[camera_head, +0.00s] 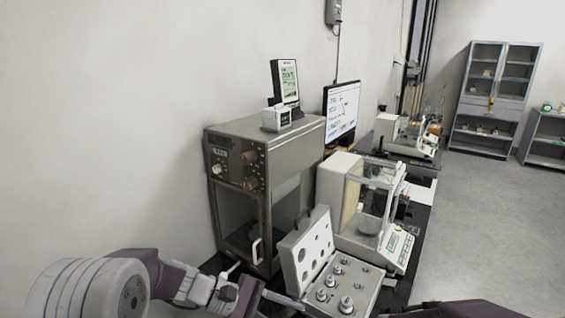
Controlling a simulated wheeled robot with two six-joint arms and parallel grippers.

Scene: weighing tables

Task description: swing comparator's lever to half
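The comparator (232,136) is a tall grey-brown cabinet against the wall at left centre. Its upper front has a small display and several knobs, and below is a glazed chamber. A pale curved handle (256,250) shows low at its front right corner; I cannot tell whether it is the lever. My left gripper (275,298) is low in front of the comparator, left of the weight case. A pale finger points right; its opening is unclear, and I see nothing held. Only a dark purple part of my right arm shows at the bottom edge; its gripper is out of view.
An open weight case (369,287) with several metal weights stands right of my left gripper. Behind it is a balance (339,190) with a glass chamber. A small display (285,80) stands on the comparator, and a monitor (342,108) is behind. Open floor lies right.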

